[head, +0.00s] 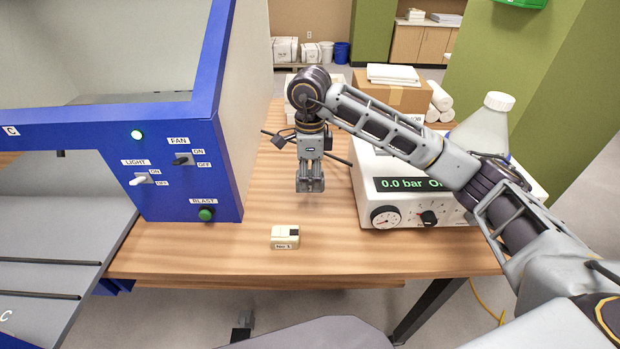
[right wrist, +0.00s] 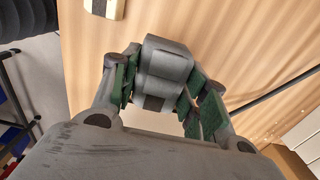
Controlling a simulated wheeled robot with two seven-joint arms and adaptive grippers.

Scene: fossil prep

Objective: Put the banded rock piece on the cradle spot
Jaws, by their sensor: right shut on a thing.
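My right gripper (head: 310,184) hangs pointing down above the wooden table, between the blue-framed cabinet and the white instrument. In the right wrist view its green-padded fingers (right wrist: 160,95) are closed on a grey, rounded piece (right wrist: 168,58) with a dark patch, which looks like the banded rock piece. In the head view the piece is hard to tell from the grey fingers. I cannot make out a cradle spot in either view. My left gripper is not in view.
A small cream box (head: 285,238) with a dark patch and a label sits near the table's front edge. The blue-framed cabinet (head: 190,185) stands left. Bare table (head: 250,205) lies between.

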